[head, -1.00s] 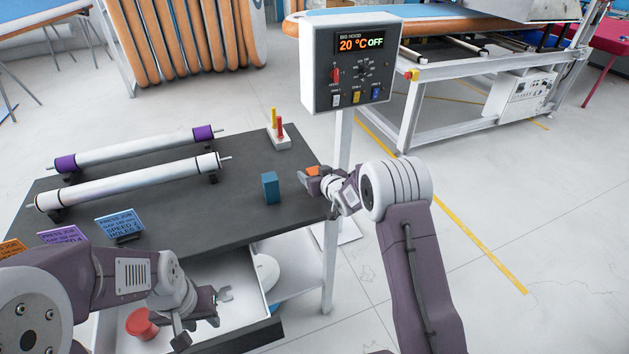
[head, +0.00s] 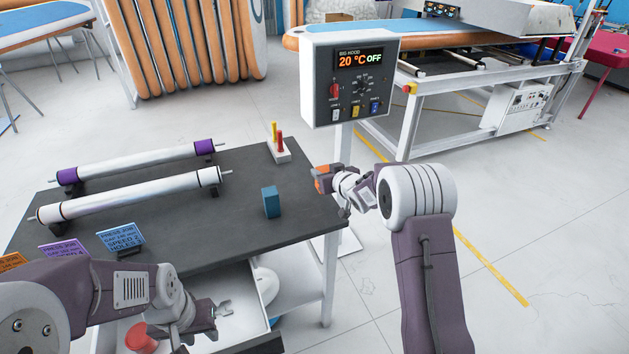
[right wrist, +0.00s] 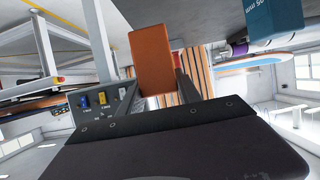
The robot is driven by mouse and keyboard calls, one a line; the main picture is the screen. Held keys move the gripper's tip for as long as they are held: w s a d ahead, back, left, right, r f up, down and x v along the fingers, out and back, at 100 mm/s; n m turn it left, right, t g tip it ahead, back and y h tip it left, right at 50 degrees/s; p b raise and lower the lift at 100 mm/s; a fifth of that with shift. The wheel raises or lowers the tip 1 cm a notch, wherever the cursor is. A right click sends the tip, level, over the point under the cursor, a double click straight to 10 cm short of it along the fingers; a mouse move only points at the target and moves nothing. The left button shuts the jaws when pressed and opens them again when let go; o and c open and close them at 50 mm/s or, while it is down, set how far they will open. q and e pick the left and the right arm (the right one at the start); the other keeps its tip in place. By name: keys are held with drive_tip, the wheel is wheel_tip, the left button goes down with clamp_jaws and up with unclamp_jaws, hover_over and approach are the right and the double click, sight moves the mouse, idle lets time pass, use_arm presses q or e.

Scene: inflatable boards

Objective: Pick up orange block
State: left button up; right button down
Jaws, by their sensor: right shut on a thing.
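The orange block (right wrist: 151,60) is upright between the fingers of my right gripper in the right wrist view. In the head view the same block (head: 322,170) shows partly behind the fingers. My right gripper (head: 321,179) is shut on it, near the right edge of the dark table (head: 240,170), and appears raised above the tabletop. A blue block (head: 271,202) stands on the table to the left of it. My left gripper (head: 205,317) is low at the front, by the open drawer; its finger gap is not clear.
A control box (head: 350,80) on a post stands just behind my right gripper. A small holder with red and yellow pegs (head: 279,150), two rollers (head: 130,190) and job cards (head: 121,238) are on the table. The open drawer (head: 240,325) holds a grey wrench (head: 225,308).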

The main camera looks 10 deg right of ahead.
drive_tip(key=d+r+p, duration=0.2)
drive_tip(key=d+r, duration=0.3)
drive_tip(key=d, duration=0.3)
drive_tip(key=shift+d+p, duration=0.35)
